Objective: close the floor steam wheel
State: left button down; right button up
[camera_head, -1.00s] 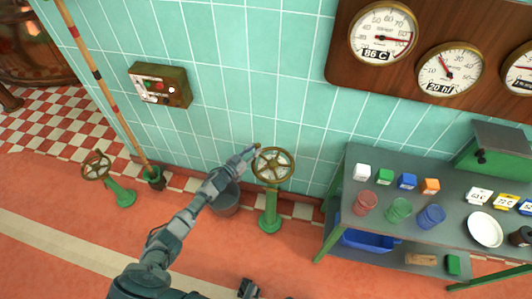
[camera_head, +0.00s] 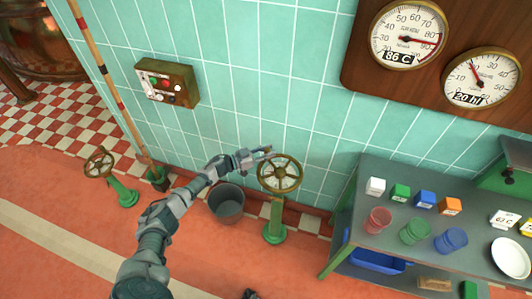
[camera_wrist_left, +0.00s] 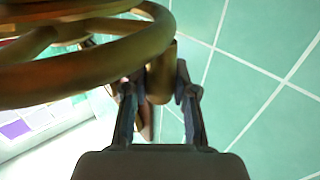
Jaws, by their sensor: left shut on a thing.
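A brass handwheel (camera_head: 280,173) with spokes stands on a green floor post in front of the tiled wall. My left gripper (camera_head: 262,153) is at the wheel's upper-left rim. In the left wrist view, the wheel's rim (camera_wrist_left: 105,60) fills the upper left. There my left gripper (camera_wrist_left: 160,92) has its two fingers on either side of a short brass handle (camera_wrist_left: 160,75) beside the rim, shut on it. A small dark piece at the bottom edge of the head view may be my right gripper (camera_head: 250,294); its jaws cannot be made out.
A second brass wheel (camera_head: 98,163) on a green post stands at the left, near a striped pole (camera_head: 103,75). A grey bucket (camera_head: 227,204) is beside the nearer post. A work table (camera_head: 370,238) with cups and blocks stands at the right. Orange floor lies open in front.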

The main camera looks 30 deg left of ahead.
pick_arm(q)
jog(key=shift+w+d+r, duration=0.15)
jog(key=shift+r, duration=0.25)
jog(key=c, duration=1)
grip_release()
jog(key=shift+o, duration=0.5)
jog(key=shift+w+f, duration=0.1)
jog(key=shift+f, duration=0.1)
jog(key=v, duration=1.2)
jog(key=shift+f, duration=0.1)
